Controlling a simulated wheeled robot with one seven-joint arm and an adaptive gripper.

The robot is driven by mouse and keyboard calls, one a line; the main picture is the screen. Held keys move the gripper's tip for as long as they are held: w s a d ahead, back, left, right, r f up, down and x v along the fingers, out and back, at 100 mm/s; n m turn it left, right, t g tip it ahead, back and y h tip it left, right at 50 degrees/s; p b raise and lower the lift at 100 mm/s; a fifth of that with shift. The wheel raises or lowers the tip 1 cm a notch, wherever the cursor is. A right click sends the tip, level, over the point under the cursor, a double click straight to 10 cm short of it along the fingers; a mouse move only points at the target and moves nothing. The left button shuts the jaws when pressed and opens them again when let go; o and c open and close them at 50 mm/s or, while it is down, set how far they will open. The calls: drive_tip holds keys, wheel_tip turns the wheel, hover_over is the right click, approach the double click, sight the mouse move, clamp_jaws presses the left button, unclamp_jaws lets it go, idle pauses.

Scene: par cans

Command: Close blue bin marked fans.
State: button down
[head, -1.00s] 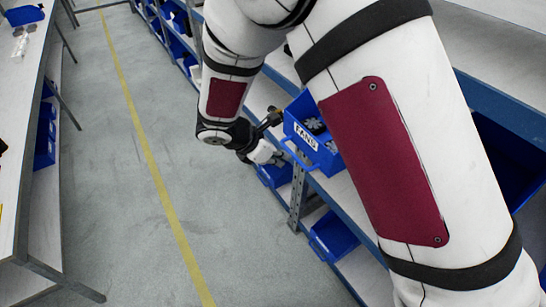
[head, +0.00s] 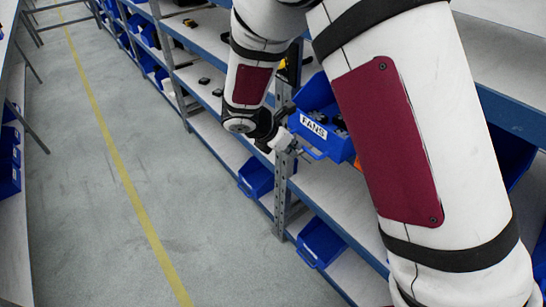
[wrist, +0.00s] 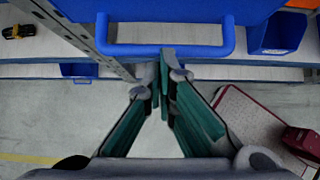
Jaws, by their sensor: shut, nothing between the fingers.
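The blue bin marked FANS (head: 325,136) sticks out from the front of a shelf, with its white label facing the aisle and dark parts inside. Its bar handle (wrist: 205,50) spans the top of the wrist view, with the bin's front (wrist: 180,10) above it. My gripper (head: 296,147) is at the handle, in front of the bin. In the wrist view, my gripper (wrist: 164,62) is shut and empty, and its fingertips overlap the middle of the handle; I cannot tell whether they touch it. My forearm hides part of the bin's surroundings in the head view.
A metal shelf post (head: 283,185) stands left of and below the bin. Other blue bins (head: 322,242) sit on the lower shelf. Small dark items lie on the shelf behind. The grey aisle floor (head: 90,210) with its yellow line is clear.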

sight(311, 135)
drive_tip(key=w+d, duration=0.1)
drive_tip(key=d, duration=0.1)
drive_tip(key=w+d+b, duration=0.1)
drive_tip(key=w+d, duration=0.2)
drive_tip(key=d, duration=0.1)
drive_tip(key=shift+w+d, duration=0.2)
drive_tip(key=shift+d, duration=0.05)
drive_tip(key=shift+a, duration=0.1)
